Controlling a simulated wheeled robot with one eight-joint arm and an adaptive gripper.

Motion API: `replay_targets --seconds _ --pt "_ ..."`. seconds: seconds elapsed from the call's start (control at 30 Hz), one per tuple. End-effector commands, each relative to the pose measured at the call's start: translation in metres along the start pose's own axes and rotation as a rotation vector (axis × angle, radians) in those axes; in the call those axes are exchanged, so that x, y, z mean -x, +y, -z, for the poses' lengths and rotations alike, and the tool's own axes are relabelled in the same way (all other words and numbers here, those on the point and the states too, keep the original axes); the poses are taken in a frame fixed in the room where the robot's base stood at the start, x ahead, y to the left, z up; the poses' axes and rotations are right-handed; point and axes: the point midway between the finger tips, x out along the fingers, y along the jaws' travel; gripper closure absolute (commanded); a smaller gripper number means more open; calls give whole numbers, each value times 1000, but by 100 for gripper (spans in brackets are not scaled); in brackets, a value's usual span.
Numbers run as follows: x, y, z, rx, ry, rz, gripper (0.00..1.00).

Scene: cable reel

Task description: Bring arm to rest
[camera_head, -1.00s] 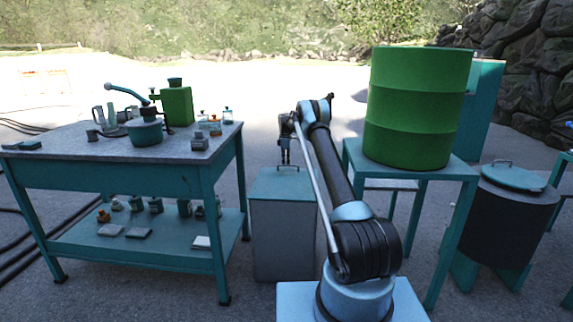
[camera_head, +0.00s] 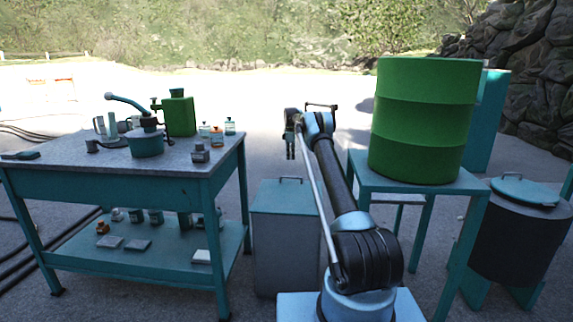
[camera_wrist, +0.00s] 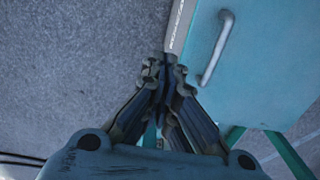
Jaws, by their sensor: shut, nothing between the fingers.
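My gripper (camera_head: 290,150) hangs at the end of my raised arm in the head view, pointing down above the teal-lidded bin. In the wrist view my gripper (camera_wrist: 165,75) has its dark fingers drawn together, with nothing between them. The bin's teal lid (camera_wrist: 255,65) with a grey handle (camera_wrist: 217,48) lies below and to the right of the fingertips there. The fingertips look apart from the lid.
A teal workbench (camera_head: 110,187) with tools and bottles stands at left. The bin (camera_head: 285,240) stands under my gripper. A green drum (camera_head: 423,120) rests on a teal stand (camera_head: 470,188) at right. A dark barrel (camera_head: 515,245) stands beyond it. Open ground lies behind.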

Motion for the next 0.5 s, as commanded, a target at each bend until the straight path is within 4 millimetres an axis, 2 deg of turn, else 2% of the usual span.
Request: replay_targets --seconds 0.27,0.37,0.5 --pt "12 2 4 0 0 -1 100" --pt "26 -3 3 -18 1 -3 100" --pt "56 -16 -3 -67 3 -10 100"
